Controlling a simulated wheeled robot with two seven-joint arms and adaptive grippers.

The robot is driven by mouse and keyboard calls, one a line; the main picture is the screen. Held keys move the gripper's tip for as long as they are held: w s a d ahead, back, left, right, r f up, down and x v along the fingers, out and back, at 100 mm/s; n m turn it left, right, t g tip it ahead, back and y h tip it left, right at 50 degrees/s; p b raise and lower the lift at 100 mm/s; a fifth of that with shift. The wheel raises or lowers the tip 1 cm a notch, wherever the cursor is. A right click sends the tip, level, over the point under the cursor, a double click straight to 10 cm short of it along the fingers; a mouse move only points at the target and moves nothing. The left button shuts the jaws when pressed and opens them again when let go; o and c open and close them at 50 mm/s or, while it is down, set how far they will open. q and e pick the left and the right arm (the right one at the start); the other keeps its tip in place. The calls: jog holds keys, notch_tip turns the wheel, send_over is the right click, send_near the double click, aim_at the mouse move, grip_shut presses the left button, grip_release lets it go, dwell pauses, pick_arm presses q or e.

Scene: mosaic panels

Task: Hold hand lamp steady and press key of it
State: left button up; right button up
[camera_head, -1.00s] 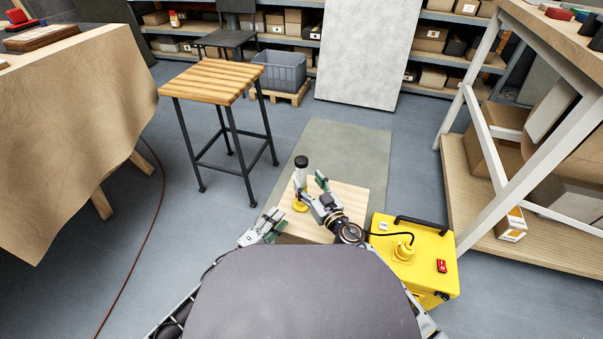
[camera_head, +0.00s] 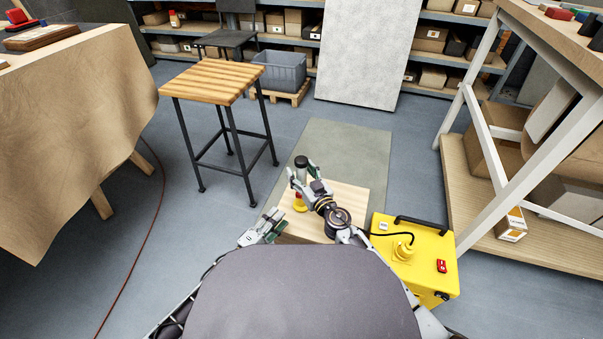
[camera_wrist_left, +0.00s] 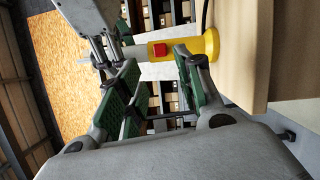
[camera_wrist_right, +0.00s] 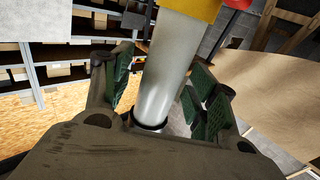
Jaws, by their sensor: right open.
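The hand lamp stands upright on a pale wooden top. In the head view its black cap (camera_head: 301,162) and yellow lower part (camera_head: 300,206) show; the right gripper partly hides its tube. In the left wrist view its red key (camera_wrist_left: 159,50) sits on the yellow body (camera_wrist_left: 202,46). My right gripper (camera_head: 302,175) is open with its fingers on either side of the lamp's pale tube (camera_wrist_right: 170,70); firm contact is not visible. My left gripper (camera_head: 274,224) is open and empty, low and to the left of the lamp, with the key beyond its fingers.
A yellow box (camera_head: 430,262) with a black handle, a cable and a red switch stands right of the wooden top (camera_head: 350,196). A slatted stool (camera_head: 212,82) stands behind left. A white-framed bench (camera_head: 500,165) is at right. Floor at left is open.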

pick_arm(q)
jog(key=shift+c, duration=0.3)
pick_arm(e)
grip_shut()
pick_arm(q)
grip_shut()
dwell(0.6)
dwell(0.5)
